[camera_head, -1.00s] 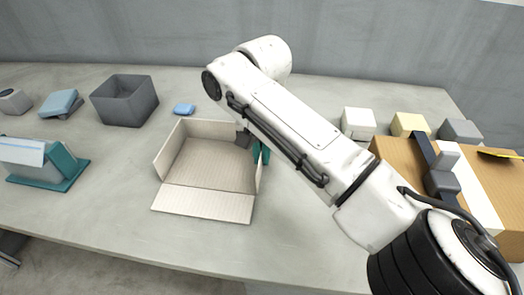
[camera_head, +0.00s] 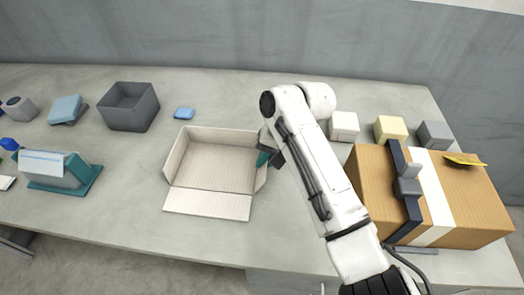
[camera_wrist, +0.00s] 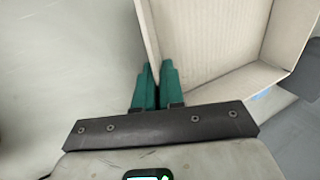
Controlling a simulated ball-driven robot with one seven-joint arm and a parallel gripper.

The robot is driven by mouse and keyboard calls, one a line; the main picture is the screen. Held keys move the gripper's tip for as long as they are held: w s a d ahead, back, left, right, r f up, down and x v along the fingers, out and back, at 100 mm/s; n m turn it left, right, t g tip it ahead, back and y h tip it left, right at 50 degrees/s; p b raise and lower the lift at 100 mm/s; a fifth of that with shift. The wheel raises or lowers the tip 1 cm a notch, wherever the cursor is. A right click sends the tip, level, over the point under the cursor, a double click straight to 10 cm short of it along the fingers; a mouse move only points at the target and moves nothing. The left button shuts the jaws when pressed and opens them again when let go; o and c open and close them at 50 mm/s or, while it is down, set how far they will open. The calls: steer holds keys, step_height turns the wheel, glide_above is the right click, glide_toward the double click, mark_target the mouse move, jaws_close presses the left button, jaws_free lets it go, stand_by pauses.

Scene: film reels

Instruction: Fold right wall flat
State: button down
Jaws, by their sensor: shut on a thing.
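The open cardboard box (camera_head: 215,168) sits on the grey table, left of my arm. Its front wall (camera_head: 207,203) lies flat on the table; its left and back walls stand up. Its right wall (camera_head: 261,177) leans outward and is partly hidden by my gripper (camera_head: 265,159). In the wrist view, the green fingers of my gripper (camera_wrist: 158,88) are close together on the edge of the right wall (camera_wrist: 151,45), with the box interior to the right.
A large taped carton (camera_head: 465,205) stands at the right, with small boxes (camera_head: 344,126) behind it. A grey bin (camera_head: 128,107) and a small blue block (camera_head: 184,113) are at the back left. A teal stand (camera_head: 65,183) is at far left.

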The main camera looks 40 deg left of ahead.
steer(key=shift+w+d+f+g+y+b, duration=0.3)
steer(key=shift+g+y, duration=0.3)
steer(key=shift+y, duration=0.35)
steer(key=shift+w+d+f+g+y+b, duration=0.15)
steer(key=shift+d+f+g+y, duration=0.2)
steer(key=shift+g+y, duration=0.45)
steer(key=shift+d+y, duration=0.1)
steer(key=shift+y, duration=0.15)
steer(key=c, duration=1.3)
jaws_free()
steer(key=shift+r, duration=0.1)
steer(key=v, duration=1)
steer(key=shift+w+d+r, duration=0.1)
steer(key=shift+d+r, duration=0.15)
steer(key=shift+r, duration=0.05)
